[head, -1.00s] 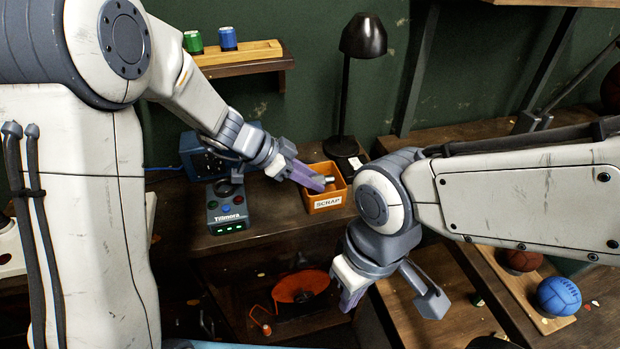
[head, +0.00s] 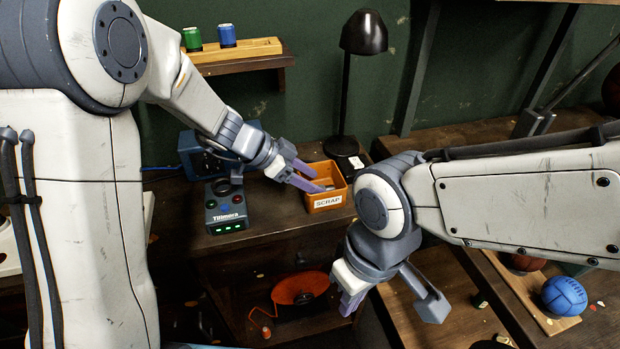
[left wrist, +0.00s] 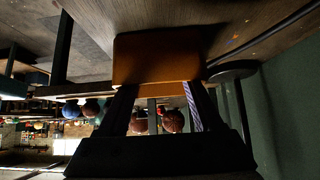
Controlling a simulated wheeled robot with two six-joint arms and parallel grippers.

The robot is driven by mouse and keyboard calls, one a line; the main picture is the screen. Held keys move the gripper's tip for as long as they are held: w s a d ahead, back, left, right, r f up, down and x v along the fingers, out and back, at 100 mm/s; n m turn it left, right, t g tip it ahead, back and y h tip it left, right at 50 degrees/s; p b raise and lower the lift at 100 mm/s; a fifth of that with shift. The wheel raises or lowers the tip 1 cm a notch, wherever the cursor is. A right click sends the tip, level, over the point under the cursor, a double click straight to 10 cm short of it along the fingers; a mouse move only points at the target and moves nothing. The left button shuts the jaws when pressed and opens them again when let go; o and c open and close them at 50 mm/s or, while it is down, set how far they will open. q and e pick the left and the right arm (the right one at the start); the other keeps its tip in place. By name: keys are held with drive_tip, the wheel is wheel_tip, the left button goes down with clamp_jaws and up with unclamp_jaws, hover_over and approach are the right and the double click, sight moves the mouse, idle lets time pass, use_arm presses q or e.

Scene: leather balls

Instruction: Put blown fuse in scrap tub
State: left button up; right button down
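The orange scrap tub (head: 327,203), labelled SCRAP, stands on the dark bench, and its orange wall also shows in the left wrist view (left wrist: 155,60). My left gripper (head: 314,180) is at the tub's left rim with its fingers spread and nothing between them. In the left wrist view the two fingers (left wrist: 157,105) stand apart in front of the tub. A small pale piece, seemingly the fuse (head: 328,186), shows low inside the tub; the near wall and a finger partly hide it. My right gripper (head: 393,300) hangs open and empty in front of the bench.
A Tillmora device (head: 227,212) with lit green lights stands left of the tub. A black lamp (head: 347,150) stands behind the tub. A shelf (head: 240,54) holds a green and a blue cylinder. A blue ball (head: 563,296) lies at the lower right.

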use_arm(q)
drive_tip(key=shift+r+p, duration=0.75)
drive_tip(key=shift+p, duration=0.25)
drive_tip(key=b+v, duration=0.1)
drive_tip(key=v, duration=1.1)
drive_tip(key=s+d+f+n+g+y, duration=0.25)
drive_tip(key=s+d, duration=0.35)
drive_tip(key=s, duration=0.4)
drive_tip(key=s+f+n+y, duration=0.2)
drive_tip(key=s, duration=0.5)
drive_tip(key=s+f+n+y, duration=0.2)
drive_tip(key=s+f+y, duration=0.1)
drive_tip(key=s, duration=0.4)
drive_tip(key=shift+a, duration=0.3)
drive_tip(key=shift+s+n, duration=0.15)
drive_tip(key=shift+n, duration=0.2)
wheel_tip(320, 180, up, 8)
drive_tip(key=p, duration=0.8)
